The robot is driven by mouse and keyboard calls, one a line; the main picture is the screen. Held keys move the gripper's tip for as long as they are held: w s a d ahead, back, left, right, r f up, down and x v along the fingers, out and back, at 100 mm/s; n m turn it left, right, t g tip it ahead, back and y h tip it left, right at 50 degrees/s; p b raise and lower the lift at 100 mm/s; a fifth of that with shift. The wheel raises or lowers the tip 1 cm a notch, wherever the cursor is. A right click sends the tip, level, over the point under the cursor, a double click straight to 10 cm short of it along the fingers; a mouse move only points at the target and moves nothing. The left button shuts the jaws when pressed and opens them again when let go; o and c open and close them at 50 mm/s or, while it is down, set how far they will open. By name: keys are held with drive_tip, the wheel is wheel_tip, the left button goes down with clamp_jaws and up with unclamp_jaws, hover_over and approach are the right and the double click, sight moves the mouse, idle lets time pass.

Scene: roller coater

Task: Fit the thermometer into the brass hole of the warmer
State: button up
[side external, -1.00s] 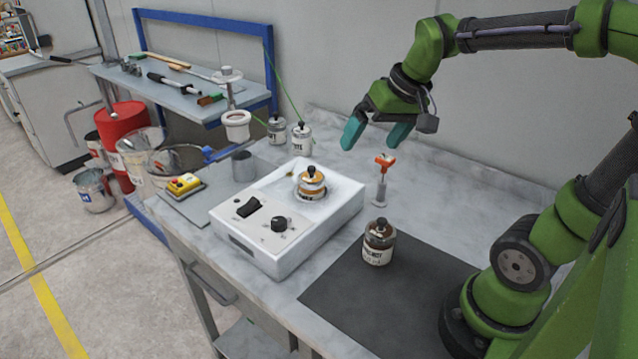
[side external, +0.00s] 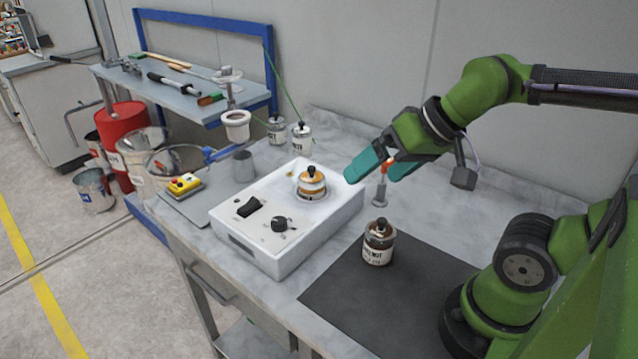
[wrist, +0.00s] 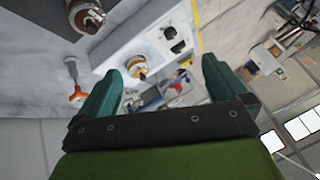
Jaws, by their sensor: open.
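The thermometer, with an orange-red T-shaped top (side external: 389,161), stands upright in a small grey holder (side external: 380,195) on the bench. It also shows in the wrist view (wrist: 77,96), left of my left finger and not between the fingers. My gripper (side external: 376,174) is open and empty, with teal fingers, tilted down-left; in the side view it partly overlaps the thermometer's top. The white warmer (side external: 250,248) has a switch, a knob and a brass-banded jar (side external: 312,184) seated on top. A small brass-coloured spot (side external: 290,173) is at its back left; whether it is the hole is unclear.
A brown labelled jar (side external: 378,245) stands on a dark mat (side external: 400,295) in front of the thermometer. Two jars (side external: 301,140) stand at the back. A yellow control box (side external: 184,184) and a grey cup (side external: 243,166) are left of the warmer. Bare bench lies behind the thermometer.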

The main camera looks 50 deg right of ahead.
drive_tip(key=shift+c, duration=0.3)
drive_tip(key=c, duration=0.4)
drive_tip(key=n+g+h, duration=0.7)
drive_tip(key=n+h, duration=1.3)
drive_tip(key=n, duration=0.2)
hover_over(384, 166)
drive_tip(key=a, duration=0.4)
wheel_tip(384, 166, down, 8)
drive_tip(key=r, duration=0.1)
wheel_tip(384, 166, down, 8)
drive_tip(key=shift+w+d+f, duration=0.1)
drive_tip(key=shift+w+d, duration=0.1)
drive_tip(key=shift+d, duration=1.7)
drive_tip(key=shift+w+d, duration=0.15)
drive_tip(key=shift+d, duration=1.7)
